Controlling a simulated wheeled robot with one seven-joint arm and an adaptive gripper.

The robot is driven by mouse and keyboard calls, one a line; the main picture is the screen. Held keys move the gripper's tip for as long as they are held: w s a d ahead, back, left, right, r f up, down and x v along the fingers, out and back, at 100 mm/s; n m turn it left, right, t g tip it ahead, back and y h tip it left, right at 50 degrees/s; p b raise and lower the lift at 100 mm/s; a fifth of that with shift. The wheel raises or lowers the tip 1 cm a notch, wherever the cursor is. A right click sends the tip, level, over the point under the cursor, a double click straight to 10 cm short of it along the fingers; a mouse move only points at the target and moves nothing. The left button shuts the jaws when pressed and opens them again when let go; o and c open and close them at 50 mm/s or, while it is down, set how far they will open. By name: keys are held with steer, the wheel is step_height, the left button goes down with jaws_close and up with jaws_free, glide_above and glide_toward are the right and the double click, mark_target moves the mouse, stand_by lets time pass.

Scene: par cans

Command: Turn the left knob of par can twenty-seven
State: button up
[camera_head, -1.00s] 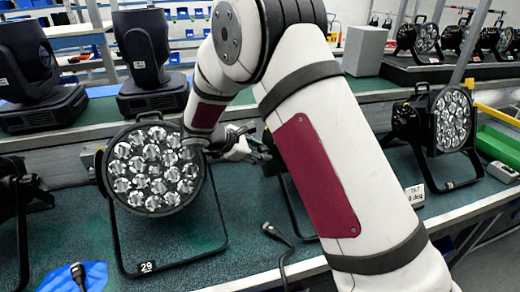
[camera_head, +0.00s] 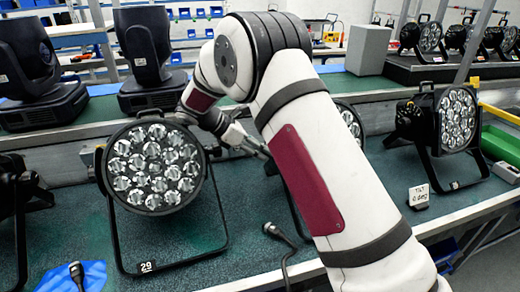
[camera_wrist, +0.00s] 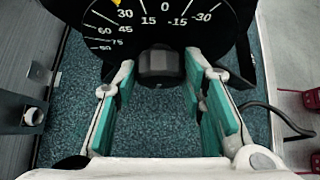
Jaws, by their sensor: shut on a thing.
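In the wrist view a black knob (camera_wrist: 158,64) sits at the lower middle of a black dial plate (camera_wrist: 185,22) with white angle marks. My gripper (camera_wrist: 160,78) has its teal pads on either side of the knob and is shut on it. In the head view my gripper (camera_head: 262,151) is partly hidden behind my own arm. A par can (camera_head: 349,118) behind my arm shows only its rim and some lenses at the right. Its number label is hidden, so I cannot read twenty-seven.
A par can labelled 29 (camera_head: 153,168) stands left of my gripper. Another par can (camera_head: 457,120) stands at the right, near a small white card (camera_head: 419,196). A cable with a plug (camera_head: 275,232) lies in front. Two moving-head lights (camera_head: 145,60) stand behind.

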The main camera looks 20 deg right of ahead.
steer(key=o, duration=1.2)
steer(key=shift+c, duration=0.2)
steer(key=v, duration=1.2)
steer(key=shift+d, duration=0.1)
